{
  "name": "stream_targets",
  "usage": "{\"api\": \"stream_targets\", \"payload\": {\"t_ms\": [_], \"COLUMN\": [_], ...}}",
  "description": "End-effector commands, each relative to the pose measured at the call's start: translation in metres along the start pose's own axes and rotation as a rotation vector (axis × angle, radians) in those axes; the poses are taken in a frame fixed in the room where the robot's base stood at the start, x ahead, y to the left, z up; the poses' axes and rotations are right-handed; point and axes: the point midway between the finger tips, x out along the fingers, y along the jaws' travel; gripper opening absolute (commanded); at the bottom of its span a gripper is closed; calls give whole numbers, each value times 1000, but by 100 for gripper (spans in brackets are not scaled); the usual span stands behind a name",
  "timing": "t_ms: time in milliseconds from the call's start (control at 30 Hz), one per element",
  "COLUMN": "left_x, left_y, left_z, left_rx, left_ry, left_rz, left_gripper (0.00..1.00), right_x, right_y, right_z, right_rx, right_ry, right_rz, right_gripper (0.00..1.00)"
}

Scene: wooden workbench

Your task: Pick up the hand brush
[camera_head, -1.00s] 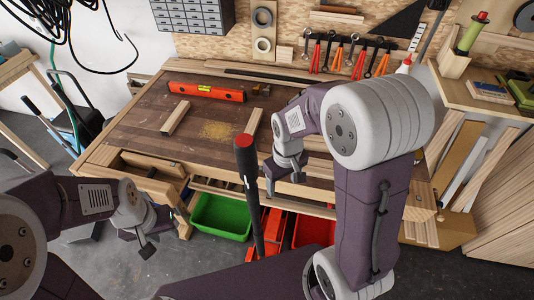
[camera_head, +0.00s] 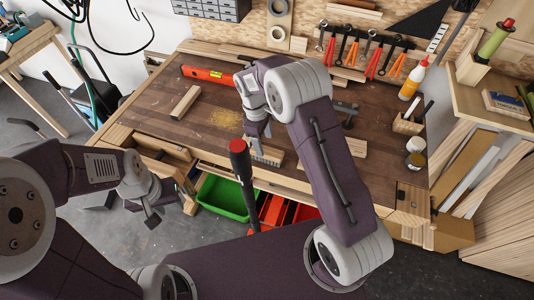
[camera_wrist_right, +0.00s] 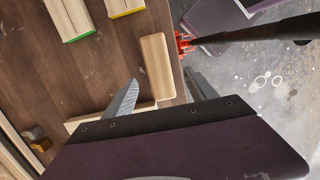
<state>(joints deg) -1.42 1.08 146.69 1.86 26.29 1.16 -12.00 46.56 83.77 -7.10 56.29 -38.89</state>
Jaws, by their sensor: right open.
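The hand brush (camera_head: 270,155) appears to be the small piece with a pale wooden body and a grey bristle-like strip near the bench's front edge. In the right wrist view, a rounded pale wooden body (camera_wrist_right: 157,66), likely the same brush, lies by the bench edge, ahead of and between my fingers. My right gripper (camera_head: 259,140) is open, just above and beside the brush; its spread fingers also show in the right wrist view (camera_wrist_right: 162,93). Whether it touches the brush is unclear. My left gripper (camera_head: 150,211) hangs left of the bench front, away from the brush; its jaw opening is unclear.
A wooden block (camera_head: 185,102), an orange level (camera_head: 208,75) and sawdust (camera_head: 226,117) lie on the bench (camera_head: 150,125). A dark post with a red top (camera_head: 239,150) stands before the bench. A green bin (camera_head: 222,197) sits below. Glue (camera_head: 412,82) stands at right.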

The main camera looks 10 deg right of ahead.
Motion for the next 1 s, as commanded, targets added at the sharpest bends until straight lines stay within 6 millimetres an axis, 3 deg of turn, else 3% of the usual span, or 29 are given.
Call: {"api": "stream_targets", "payload": {"t_ms": [200,500,700,767,933,967,1000], "left_x": [-4,-14,-13,-13,-13,-13,-13], "left_y": [0,0,0,0,0,0,0], "left_z": [0,-2,-2,-2,-2,-2,-2], "left_rx": [0,0,0,0,0,0,0], "left_ry": [0,0,0,0,0,0,0], "left_rz": [0,0,0,0,0,0,0], "left_gripper": [36,36,36,36,36,36,36], "right_x": [11,57,59,59,59,59,58], "right_y": [0,-1,0,0,0,0,0], "right_z": [1,3,3,3,3,3,2], "right_rx": [2,3,3,3,3,3,3], "right_ry": [0,0,2,2,2,2,2], "right_rz": [-1,-1,1,1,1,0,1], "right_gripper": [65,65,65,54,7,0,0]}}
